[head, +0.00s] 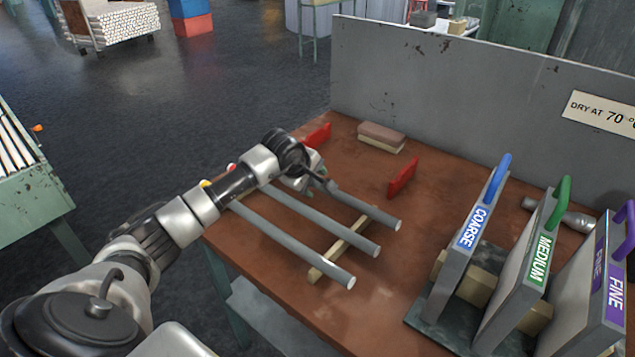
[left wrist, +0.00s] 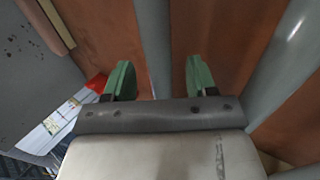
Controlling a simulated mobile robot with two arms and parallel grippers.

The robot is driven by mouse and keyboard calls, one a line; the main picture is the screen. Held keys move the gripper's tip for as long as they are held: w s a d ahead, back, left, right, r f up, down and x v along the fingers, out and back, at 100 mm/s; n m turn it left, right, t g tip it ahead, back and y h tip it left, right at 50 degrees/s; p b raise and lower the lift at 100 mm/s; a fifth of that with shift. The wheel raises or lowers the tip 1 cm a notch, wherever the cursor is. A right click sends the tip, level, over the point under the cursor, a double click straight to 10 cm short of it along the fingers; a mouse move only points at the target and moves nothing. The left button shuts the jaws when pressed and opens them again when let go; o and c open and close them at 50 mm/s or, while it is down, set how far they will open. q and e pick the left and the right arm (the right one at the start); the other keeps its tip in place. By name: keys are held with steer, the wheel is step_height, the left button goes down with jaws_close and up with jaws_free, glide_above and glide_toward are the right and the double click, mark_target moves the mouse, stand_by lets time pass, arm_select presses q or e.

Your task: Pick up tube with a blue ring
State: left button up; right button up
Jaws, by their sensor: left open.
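Three grey glass tubes lie side by side on the brown bench: a near one (head: 300,249), a middle one (head: 330,226) and a far one (head: 367,206). A yellow end shows by the near tube and a red one by the middle tube. No blue ring shows; my arm covers the far tube's other end. My left gripper (head: 318,184) is over the far tube. In the left wrist view its green fingertips (left wrist: 160,80) are open, with a tube (left wrist: 152,40) running between them, closer to the left finger. I cannot tell whether they touch it.
A wooden strip (head: 340,247) lies under the tubes. Upright COARSE, MEDIUM and FINE boards (head: 465,240) with handles stand at right. A grey panel (head: 450,90) closes the back.

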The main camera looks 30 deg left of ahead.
arm_select(q)
steer(key=shift+w+f, duration=0.1)
steer(key=shift+f, duration=0.05)
steer(key=shift+c, duration=0.2)
steer(key=c, duration=1)
step_height(320, 180, up, 10)
steer(key=b, duration=0.1)
